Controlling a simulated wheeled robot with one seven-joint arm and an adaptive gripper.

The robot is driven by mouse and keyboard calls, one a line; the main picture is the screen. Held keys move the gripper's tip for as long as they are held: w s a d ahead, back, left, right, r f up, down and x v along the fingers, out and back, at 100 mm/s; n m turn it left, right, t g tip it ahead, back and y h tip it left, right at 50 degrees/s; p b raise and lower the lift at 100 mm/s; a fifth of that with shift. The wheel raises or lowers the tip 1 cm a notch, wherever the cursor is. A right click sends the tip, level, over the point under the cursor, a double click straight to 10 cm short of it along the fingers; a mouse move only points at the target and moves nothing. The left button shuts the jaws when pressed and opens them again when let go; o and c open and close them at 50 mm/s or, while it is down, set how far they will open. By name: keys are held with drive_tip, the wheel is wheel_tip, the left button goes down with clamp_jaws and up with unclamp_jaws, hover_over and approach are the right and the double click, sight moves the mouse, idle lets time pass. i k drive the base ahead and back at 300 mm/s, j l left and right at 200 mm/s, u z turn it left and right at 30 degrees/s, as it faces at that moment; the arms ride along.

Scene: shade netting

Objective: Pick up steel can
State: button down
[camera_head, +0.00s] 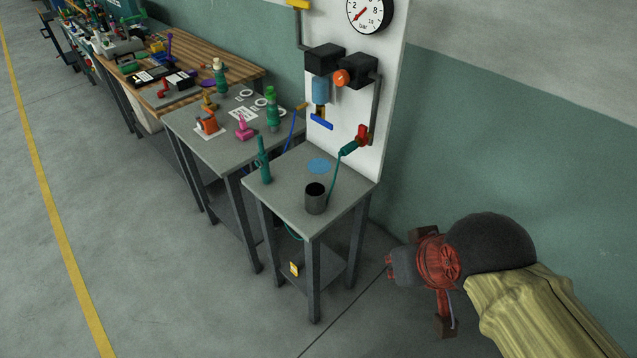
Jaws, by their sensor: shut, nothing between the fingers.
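The steel can (315,203) is a dark grey, open-topped cylinder. It stands upright near the front right part of the small grey table (285,191) at the centre. My gripper (391,265) is at the lower right, to the right of the table and apart from the can. It is shut and empty, pointing left. My arm comes in from the lower right corner.
A green bottle-like tool (264,165) and a blue disc (319,165) share the tabletop. A teal hose (335,177) hangs from the white panel (393,75) behind the can. More cluttered benches (240,136) stand to the left. The floor in front is clear.

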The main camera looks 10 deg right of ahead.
sight(316, 192)
drive_tip(key=u, duration=0.5)
drive_tip(key=l+u, duration=0.3)
drive_tip(key=u, duration=0.15)
drive_tip(key=k+l+u, duration=0.15)
drive_tip(key=u, duration=0.25)
drive_tip(key=k+l+u, duration=0.15)
drive_tip(key=u, duration=0.3)
drive_tip(key=k+l+u, duration=0.2)
drive_tip(key=u, duration=0.25)
drive_tip(key=k+l, duration=0.1)
drive_tip(key=l, duration=0.25)
drive_tip(key=k+l, duration=0.1)
drive_tip(key=l, duration=0.25)
drive_tip(key=i+l, duration=0.1)
